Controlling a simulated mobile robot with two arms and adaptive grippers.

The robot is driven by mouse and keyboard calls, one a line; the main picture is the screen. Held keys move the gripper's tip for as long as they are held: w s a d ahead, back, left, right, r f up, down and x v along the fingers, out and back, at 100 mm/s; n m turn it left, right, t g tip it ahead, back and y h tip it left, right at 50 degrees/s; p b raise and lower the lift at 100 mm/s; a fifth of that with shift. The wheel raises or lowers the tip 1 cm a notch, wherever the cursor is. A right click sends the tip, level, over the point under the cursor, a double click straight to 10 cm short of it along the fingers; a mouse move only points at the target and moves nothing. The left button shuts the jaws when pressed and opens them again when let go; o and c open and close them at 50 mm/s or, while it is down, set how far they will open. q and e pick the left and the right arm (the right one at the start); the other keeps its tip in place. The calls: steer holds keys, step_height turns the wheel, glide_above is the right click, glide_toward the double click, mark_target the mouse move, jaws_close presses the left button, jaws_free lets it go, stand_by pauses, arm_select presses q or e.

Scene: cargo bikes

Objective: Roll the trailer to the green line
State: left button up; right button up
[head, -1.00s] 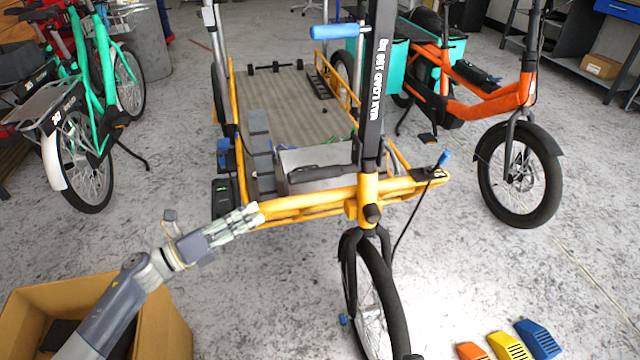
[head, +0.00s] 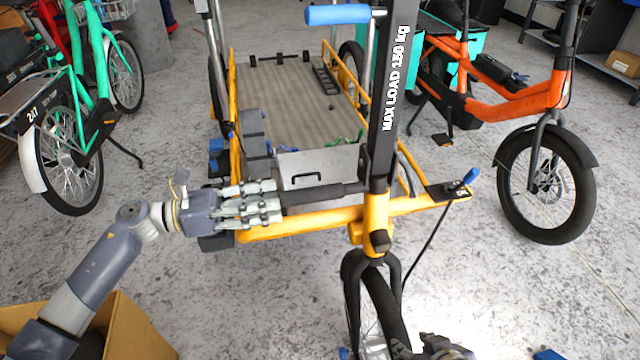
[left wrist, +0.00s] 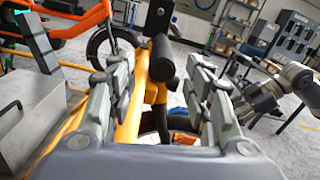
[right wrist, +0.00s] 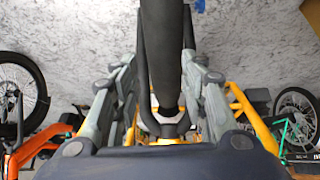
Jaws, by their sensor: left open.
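The trailer is a yellow-framed cargo carrier with a flat ribbed bed (head: 290,95), a front wheel (head: 380,310) and a black upright post marked MAX LOAD 150 kg. My left gripper (head: 275,203) is open at the left end of a black grip (head: 325,193) just above the yellow front bar; in the left wrist view the grip (left wrist: 162,60) lies ahead between the fingers. My right gripper (head: 445,347) is low beside the front wheel, partly cut off. In the right wrist view its fingers (right wrist: 160,95) are spread either side of a black bar or tyre. I see no green line.
An orange cargo bike (head: 515,100) stands close on the right and a green bike (head: 75,120) on the left. A cardboard box (head: 130,330) is at the lower left. Grey floor in front is mostly clear.

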mark_target(318, 194)
arm_select(q)
steer(key=d, duration=0.3)
steer(key=w+d, duration=0.1)
steer(key=d, duration=0.3)
steer(key=w+d, duration=0.1)
steer(key=d, duration=0.2)
steer(key=shift+d, duration=0.15)
jaws_close()
